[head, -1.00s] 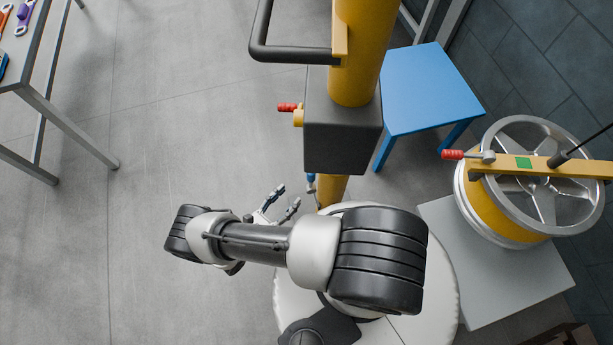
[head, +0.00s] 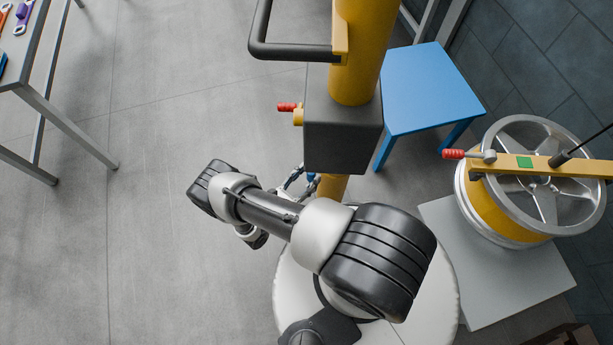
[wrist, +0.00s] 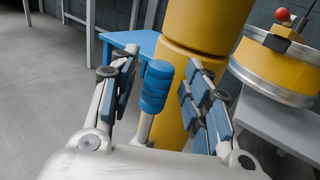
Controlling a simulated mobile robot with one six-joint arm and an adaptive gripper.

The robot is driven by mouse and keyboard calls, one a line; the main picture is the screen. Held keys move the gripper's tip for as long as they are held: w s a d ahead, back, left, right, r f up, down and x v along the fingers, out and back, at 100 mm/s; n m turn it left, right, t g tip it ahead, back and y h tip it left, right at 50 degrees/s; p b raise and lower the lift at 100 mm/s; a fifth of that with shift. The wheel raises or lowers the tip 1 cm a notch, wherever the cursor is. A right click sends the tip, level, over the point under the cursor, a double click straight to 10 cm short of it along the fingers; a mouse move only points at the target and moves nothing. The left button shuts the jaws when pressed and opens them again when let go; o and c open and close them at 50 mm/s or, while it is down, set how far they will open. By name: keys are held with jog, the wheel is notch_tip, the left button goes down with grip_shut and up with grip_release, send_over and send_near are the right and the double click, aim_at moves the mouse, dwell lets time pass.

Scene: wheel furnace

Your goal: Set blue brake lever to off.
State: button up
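The blue brake lever (wrist: 157,86) has a ribbed blue grip on a metal rod and stands upright in the wrist view, in front of the yellow post (wrist: 183,112). My gripper (wrist: 165,85) is open, with one finger on each side of the blue grip; neither finger clearly touches it. In the head view my gripper (head: 298,178) is at the post, just below the dark grey box, and only a small bit of the blue lever (head: 311,177) shows there. The lever's lower mount is hidden.
The dark grey box (head: 342,135) on the post carries a red-handled lever (head: 288,107). A blue table (head: 425,90) stands behind the post. At right a wheel (head: 540,175) sits on a grey platform under a yellow bar.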

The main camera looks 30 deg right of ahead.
grip_shut()
dwell(0.3)
jog(key=shift+w+a+f+n+h, duration=0.15)
jog(key=shift+a+n+h, duration=0.1)
jog(key=shift+a, duration=0.2)
jog(key=shift+w+a+f+n+h, duration=0.15)
jog(key=shift+a+h, duration=0.1)
jog(key=shift+a, duration=0.15)
jog(key=shift+r, duration=0.1)
jog(key=shift+o, duration=0.7)
grip_release()
jog(key=shift+r, duration=0.15)
notch_tip(320, 180, up, 10)
jog(key=shift+s, duration=0.1)
jog(key=shift+c, duration=0.5)
